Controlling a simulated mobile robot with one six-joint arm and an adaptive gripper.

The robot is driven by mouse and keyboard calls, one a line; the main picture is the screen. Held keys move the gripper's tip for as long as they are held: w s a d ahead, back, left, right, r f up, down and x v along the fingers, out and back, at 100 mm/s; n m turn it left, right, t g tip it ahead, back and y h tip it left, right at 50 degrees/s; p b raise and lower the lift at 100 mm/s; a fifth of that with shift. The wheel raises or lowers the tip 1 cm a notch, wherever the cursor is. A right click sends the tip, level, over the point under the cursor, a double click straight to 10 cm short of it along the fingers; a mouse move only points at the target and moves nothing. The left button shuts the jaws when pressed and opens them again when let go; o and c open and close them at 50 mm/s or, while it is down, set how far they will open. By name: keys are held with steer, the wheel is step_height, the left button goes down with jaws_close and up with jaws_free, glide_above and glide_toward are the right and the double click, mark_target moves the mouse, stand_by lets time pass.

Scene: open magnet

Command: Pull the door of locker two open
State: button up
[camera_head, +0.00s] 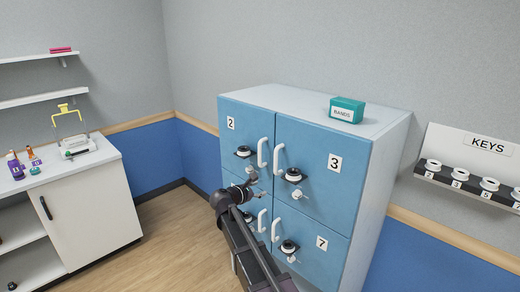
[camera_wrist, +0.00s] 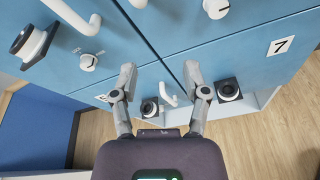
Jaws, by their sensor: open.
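Locker two's blue door (camera_head: 232,133) is the upper left door of the locker block and looks shut. It bears a label "2" (camera_head: 230,123), a black round lock (camera_head: 243,152), a white handle (camera_head: 262,152) and a small white knob (camera_head: 250,169). In the wrist view the handle (camera_wrist: 75,15), lock (camera_wrist: 33,42) and knob (camera_wrist: 88,62) show at upper left. My gripper (camera_wrist: 160,75) is open and empty, below and to the right of that handle in the wrist view. In the head view my gripper (camera_head: 257,188) covers part of the lower left door.
Door 3 (camera_head: 310,145) and door 7 (camera_head: 320,245) are beside and below, with their own handles. A teal box (camera_head: 347,109) sits on top. A key rack (camera_head: 470,180) hangs at right. A white cabinet (camera_head: 95,210) stands at left; floor between is clear.

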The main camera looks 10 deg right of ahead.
mark_target(259, 155)
steer(key=w+a+r+n+t+p, duration=0.1)
steer(key=w+a+r+n+t, duration=0.2)
steer(key=w+a+r+n, duration=0.2)
steer(key=shift+w+a+r+n+t+h, duration=0.3)
steer(key=shift+a+r+n+t, duration=0.1)
steer(key=shift+a+r+n, duration=0.4)
steer(key=shift+w+d+r, duration=0.1)
steer(key=shift+d, duration=0.15)
steer(key=x, duration=1.3)
steer(key=shift+w+d, duration=0.15)
steer(key=shift+d, duration=0.05)
jaws_close()
steer(key=shift+d, duration=0.35)
steer(key=shift+a, duration=0.3)
